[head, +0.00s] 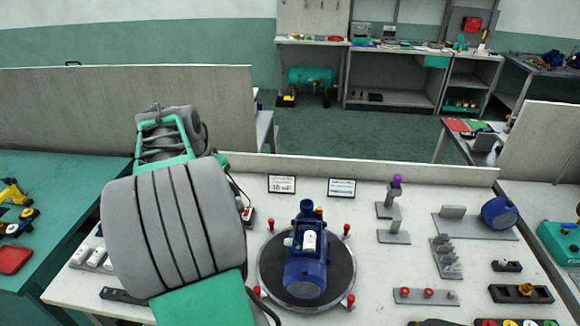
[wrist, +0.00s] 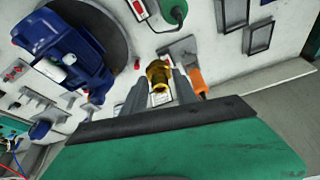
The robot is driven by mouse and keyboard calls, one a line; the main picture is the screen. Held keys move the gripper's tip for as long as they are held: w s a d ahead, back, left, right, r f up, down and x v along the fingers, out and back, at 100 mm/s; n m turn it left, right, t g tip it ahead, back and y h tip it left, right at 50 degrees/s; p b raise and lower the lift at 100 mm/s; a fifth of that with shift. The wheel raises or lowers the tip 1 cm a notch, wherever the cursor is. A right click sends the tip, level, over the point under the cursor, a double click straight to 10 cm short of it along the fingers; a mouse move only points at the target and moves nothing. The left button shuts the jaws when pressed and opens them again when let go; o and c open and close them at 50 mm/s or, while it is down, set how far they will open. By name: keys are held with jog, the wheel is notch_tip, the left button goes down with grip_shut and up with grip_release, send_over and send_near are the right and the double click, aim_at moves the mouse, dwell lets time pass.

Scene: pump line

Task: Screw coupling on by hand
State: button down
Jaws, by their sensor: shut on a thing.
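A brass coupling (wrist: 158,73) sits between the two fingertips of my gripper (wrist: 160,84) in the wrist view. The fingers are shut on it, and it is apart from the pump. The blue pump (head: 306,262) stands on a round dark turntable (head: 268,272) in the middle of the bench. The pump (wrist: 62,48) also shows at the left of the wrist view, with the turntable (wrist: 104,22) beside it. In the head view my arm hides my gripper and the coupling.
Red-topped clamps (head: 347,230) ring the turntable. Right of it are a grey post stand with a purple top (head: 395,186), a grey stepped rack (head: 446,258), and a black block holding a brass part (head: 522,292). An orange-handled tool (wrist: 196,80) lies near my fingers. A low back panel edges the bench.

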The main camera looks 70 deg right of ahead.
jog(key=s+d+m+g+p, duration=0.1)
jog(key=s+d+m, duration=0.25)
jog(key=s, duration=0.35)
jog(key=s+d+m+g+y+p, duration=0.1)
jog(key=s+d+m, duration=0.2)
jog(key=s+d, duration=0.3)
jog(key=s+d+m+g, duration=0.1)
jog(key=s+d+m, duration=0.2)
jog(key=s, duration=0.6)
jog(key=shift+w+f+b, duration=0.15)
jog(key=shift+f+b, duration=1.05)
jog(key=shift+f, duration=0.4)
jog(key=shift+w+f+b, duration=0.15)
jog(key=shift+f+b, duration=1.05)
jog(key=shift+f, duration=0.35)
jog(key=shift+f+b, duration=0.2)
jog(key=shift+b, duration=0.1)
jog(key=c, duration=0.9)
grip_release()
jog(key=shift+a, duration=0.1)
jog(key=shift+r, duration=0.1)
jog(key=p+v, duration=0.4)
jog(key=v, duration=0.2)
jog(key=shift+w, duration=0.15)
